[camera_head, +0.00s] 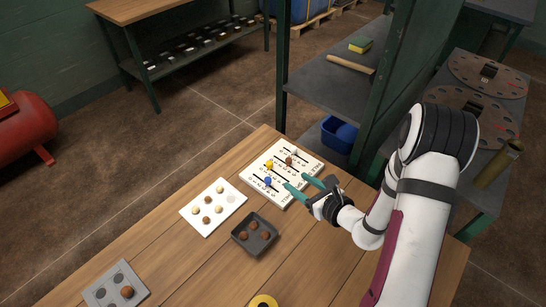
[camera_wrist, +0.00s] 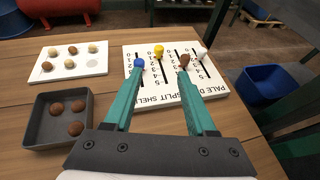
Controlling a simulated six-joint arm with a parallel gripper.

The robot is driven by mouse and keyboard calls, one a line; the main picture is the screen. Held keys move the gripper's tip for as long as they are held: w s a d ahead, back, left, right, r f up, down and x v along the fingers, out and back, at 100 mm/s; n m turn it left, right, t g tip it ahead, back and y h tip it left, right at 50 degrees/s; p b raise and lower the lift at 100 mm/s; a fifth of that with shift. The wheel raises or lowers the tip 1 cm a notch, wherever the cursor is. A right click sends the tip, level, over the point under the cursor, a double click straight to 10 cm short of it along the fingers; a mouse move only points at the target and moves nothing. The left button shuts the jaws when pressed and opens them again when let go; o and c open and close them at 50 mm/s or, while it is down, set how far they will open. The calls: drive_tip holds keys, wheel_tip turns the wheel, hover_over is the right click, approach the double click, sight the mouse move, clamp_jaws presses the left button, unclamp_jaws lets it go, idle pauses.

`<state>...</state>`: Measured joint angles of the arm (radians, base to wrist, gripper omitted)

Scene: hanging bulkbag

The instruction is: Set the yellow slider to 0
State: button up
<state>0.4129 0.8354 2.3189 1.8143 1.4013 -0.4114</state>
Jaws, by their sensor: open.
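The white slider board (camera_head: 281,172) lies on the wooden table; it also shows in the wrist view (camera_wrist: 214,80). Its yellow slider knob (camera_wrist: 159,51) sits near the far end of its slot in the wrist view; the knob also shows in the head view (camera_head: 270,164). I cannot read its exact number. My gripper (camera_head: 297,183) is open and empty, on the near side of the board. In the wrist view its teal fingers (camera_wrist: 159,73) are spread, reaching over the board with the yellow knob beyond and between the tips.
A blue knob (camera_wrist: 139,63) is close to the left fingertip, a brown knob (camera_wrist: 184,61) close to the right one. A white knob (camera_wrist: 202,54) is farther right. A white tray of nuts (camera_head: 198,216) and a dark tray (camera_head: 239,240) stand left of the board.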

sight(270, 164)
drive_tip(key=x, duration=1.2)
drive_tip(key=shift+w+a, duration=0.3)
clamp_jaws()
idle(0.7)
